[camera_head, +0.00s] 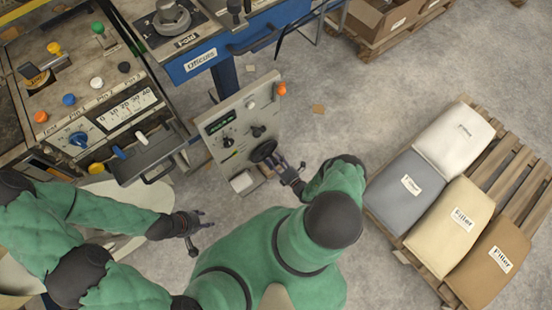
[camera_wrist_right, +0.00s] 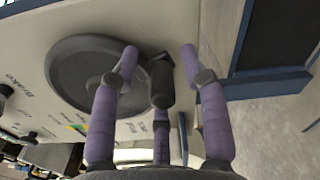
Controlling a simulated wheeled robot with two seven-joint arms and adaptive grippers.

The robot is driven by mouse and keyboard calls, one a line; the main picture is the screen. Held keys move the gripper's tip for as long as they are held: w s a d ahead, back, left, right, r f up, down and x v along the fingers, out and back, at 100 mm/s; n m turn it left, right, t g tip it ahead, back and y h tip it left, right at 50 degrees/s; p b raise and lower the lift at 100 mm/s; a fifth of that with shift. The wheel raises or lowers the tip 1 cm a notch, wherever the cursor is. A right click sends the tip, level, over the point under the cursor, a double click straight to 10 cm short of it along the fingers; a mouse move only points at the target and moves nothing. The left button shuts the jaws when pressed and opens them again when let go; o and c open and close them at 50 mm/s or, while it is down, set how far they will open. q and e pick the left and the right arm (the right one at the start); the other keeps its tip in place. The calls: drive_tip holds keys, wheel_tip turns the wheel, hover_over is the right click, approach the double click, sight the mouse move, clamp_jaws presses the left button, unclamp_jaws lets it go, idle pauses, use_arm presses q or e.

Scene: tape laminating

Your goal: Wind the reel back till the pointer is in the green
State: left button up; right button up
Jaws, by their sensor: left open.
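A black reel wheel (camera_head: 263,150) is mounted on a grey upright control panel (camera_head: 246,108) in the head view. In the right wrist view the wheel (camera_wrist_right: 72,68) fills the upper left, and its dark crank handle (camera_wrist_right: 161,82) stands between my right gripper's fingers. My right gripper (camera_head: 283,165) is open around the handle, with a gap to the right finger. A small coloured scale (camera_wrist_right: 78,128) with yellow and green is partly visible; I cannot read its pointer. My left gripper (camera_head: 198,222) is open and empty, left of and below the panel.
A machine bench with coloured knobs and an open drawer (camera_head: 150,150) stands at the left. A blue cabinet (camera_head: 215,52) is behind the panel. A pallet with filler sacks (camera_head: 462,215) lies at the right. Concrete floor (camera_head: 345,110) is mostly clear between.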

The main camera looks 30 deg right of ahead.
drive_tip(key=shift+s+a, duration=0.1)
drive_tip(key=shift+s, duration=0.05)
drive_tip(key=shift+s, duration=0.35)
drive_tip(key=s+d, duration=0.1)
drive_tip(key=s, duration=1)
drive_tip(key=shift+s, duration=0.1)
